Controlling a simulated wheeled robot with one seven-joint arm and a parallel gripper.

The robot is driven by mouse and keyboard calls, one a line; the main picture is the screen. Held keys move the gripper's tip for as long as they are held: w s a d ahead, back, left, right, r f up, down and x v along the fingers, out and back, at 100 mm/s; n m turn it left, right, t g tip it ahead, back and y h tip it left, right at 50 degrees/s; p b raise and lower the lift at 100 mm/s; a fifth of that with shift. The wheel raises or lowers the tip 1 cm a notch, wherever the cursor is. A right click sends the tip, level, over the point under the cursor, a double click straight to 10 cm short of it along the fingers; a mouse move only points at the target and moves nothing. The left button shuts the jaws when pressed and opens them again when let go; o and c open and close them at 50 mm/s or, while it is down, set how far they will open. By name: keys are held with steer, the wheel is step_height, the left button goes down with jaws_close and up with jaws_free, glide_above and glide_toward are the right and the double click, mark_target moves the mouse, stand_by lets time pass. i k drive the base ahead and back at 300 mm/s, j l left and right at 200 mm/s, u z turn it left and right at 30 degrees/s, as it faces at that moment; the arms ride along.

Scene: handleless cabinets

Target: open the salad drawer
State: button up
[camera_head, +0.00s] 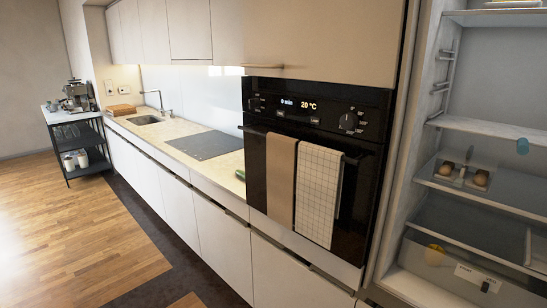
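The open fridge (502,128) stands at the right edge of the view, with pale inner walls and glass shelves. A clear drawer (466,285), which looks like the salad drawer, is low in the fridge and cut off by the lower edge of the picture. Its front carries a small white label, and a yellow item (435,254) shows at its left end. It looks pushed in, though its lower part is out of view. My gripper is not in view.
The black oven (316,130), with two towels (318,193) on its handle, is left of the fridge. A counter with a sink (147,119) and cooktop (206,145) runs back. Eggs (481,177) sit on a fridge shelf. Wooden floor (75,235) at left is clear.

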mark_target(467, 272)
steer(key=z, duration=1.4)
steer(key=i+u, duration=0.2)
steer(key=i, duration=0.25)
steer(key=i+l+u, duration=0.2)
steer(key=i, duration=0.2)
